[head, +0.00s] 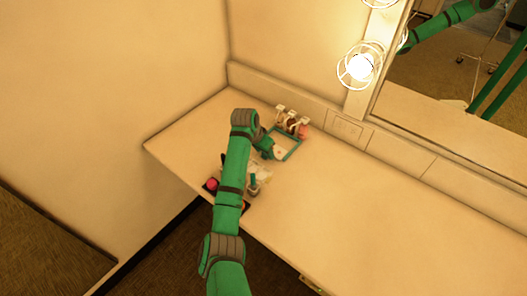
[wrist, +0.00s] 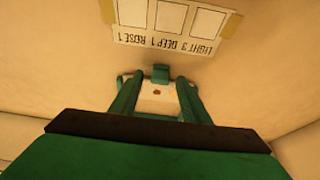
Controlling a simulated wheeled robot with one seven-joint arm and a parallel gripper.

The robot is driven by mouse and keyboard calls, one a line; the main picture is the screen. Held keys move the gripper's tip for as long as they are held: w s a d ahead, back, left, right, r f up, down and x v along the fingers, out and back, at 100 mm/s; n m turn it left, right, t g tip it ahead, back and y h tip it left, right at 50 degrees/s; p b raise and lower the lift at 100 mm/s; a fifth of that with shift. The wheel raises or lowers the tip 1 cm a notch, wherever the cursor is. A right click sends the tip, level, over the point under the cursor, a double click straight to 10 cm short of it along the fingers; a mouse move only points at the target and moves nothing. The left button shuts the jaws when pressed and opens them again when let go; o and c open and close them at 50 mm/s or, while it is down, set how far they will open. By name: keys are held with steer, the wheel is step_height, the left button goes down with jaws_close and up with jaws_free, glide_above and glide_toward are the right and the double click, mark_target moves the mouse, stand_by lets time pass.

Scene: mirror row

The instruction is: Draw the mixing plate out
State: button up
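In the wrist view a small pale plate (wrist: 157,92) with a brown spot lies between and beyond the fingers of my gripper (wrist: 160,85); I take it for the mixing plate. A green tab (wrist: 160,74) shows at its far edge. The two green fingers are apart, one on each side, and I see nothing clamped between them. My arm hides part of this area, and I cannot tell whether the fingers touch the plate.
A card (wrist: 175,28) reading LIGHT 3, DEEP 1, ROSE 1 has pale squares. Small bottles (head: 292,122) stand behind the tray. A red item (head: 212,184) and a small jar (head: 254,189) are near the front edge. A lit bulb (head: 360,67) and mirror are above. The counter's right is clear.

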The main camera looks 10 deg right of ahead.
steer(key=shift+r, duration=0.15)
steer(key=v, duration=1)
steer(key=shift+s+a+r, duration=0.15)
steer(key=shift+a+r, duration=0.05)
steer(key=shift+d, duration=0.1)
